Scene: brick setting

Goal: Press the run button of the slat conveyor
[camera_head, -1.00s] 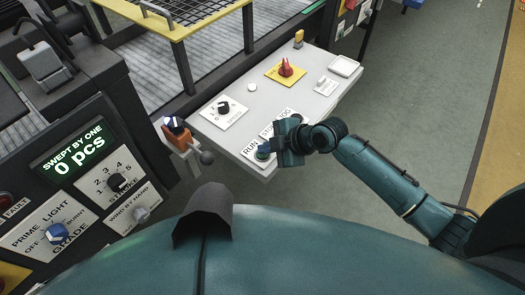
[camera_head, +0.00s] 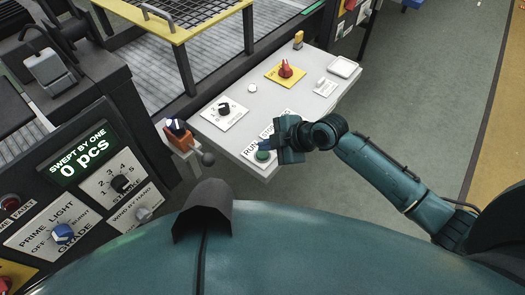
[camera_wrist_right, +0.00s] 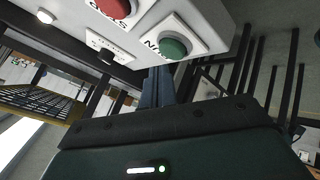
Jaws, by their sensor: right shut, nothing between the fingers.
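The run button (camera_head: 263,155) is a green round cap on a white plate marked RUN, at the near corner of the light grey control panel (camera_head: 210,120). In the right wrist view the green button (camera_wrist_right: 173,48) is near the top centre. My right gripper (camera_head: 265,143) is shut and empty, just beside the button in the head view. Its closed fingers (camera_wrist_right: 157,85) point toward the button's plate in the wrist view; they look apart from the cap, but the exact gap is unclear. My left gripper is not in view.
A red stop button (camera_wrist_right: 115,8) sits beside the run button. The panel also carries a black dial (camera_head: 223,107) and a red switch on a yellow plate (camera_head: 286,71).

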